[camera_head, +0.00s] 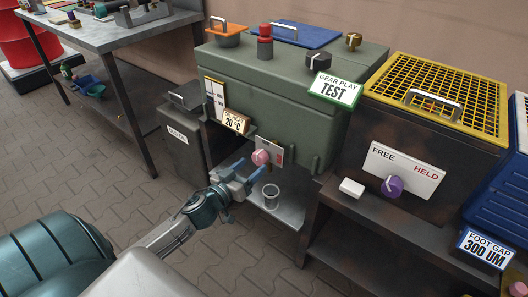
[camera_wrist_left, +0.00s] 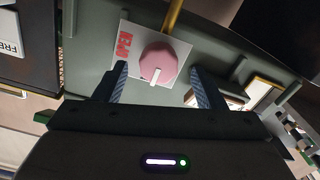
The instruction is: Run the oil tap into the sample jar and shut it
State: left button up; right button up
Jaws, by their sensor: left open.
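The oil tap has a pink knob (camera_head: 260,157) on the front of the green gearbox housing (camera_head: 285,95). In the left wrist view the pink knob (camera_wrist_left: 158,63) shows a white pointer line, with a white card with red lettering behind it. My left gripper (camera_head: 244,178) is open, its blue fingers just in front of and below the knob. In the wrist view its fingertips (camera_wrist_left: 158,80) stand either side of the knob's near edge; I cannot tell if they touch. The sample jar (camera_head: 271,194), small and clear, stands on the grey shelf below the tap. My right gripper is out of view.
A dark box with a yellow mesh top (camera_head: 435,95) carries a FREE/HELD plate and a purple knob (camera_head: 392,187). A white block (camera_head: 352,188) lies on the ledge before it. A workbench (camera_head: 110,30) stands at the back left. The paved floor in front is clear.

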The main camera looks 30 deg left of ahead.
aim_at(257, 161)
pick_arm(q)
jog(key=shift+w+d+r+p, duration=0.1)
jog(key=shift+w+r+p, duration=0.1)
jog(key=shift+w+p, duration=0.6)
jog(key=shift+w+f, duration=0.1)
jog(key=shift+w, duration=0.15)
jog(key=shift+w+d, duration=0.1)
jog(key=shift+w, duration=0.95)
jog(key=shift+w+f+b, duration=0.2)
jog(key=shift+w+b, duration=0.6)
jog(key=shift+w, duration=0.2)
jog(key=shift+w+d+r, duration=0.1)
jog(key=shift+w, duration=0.3)
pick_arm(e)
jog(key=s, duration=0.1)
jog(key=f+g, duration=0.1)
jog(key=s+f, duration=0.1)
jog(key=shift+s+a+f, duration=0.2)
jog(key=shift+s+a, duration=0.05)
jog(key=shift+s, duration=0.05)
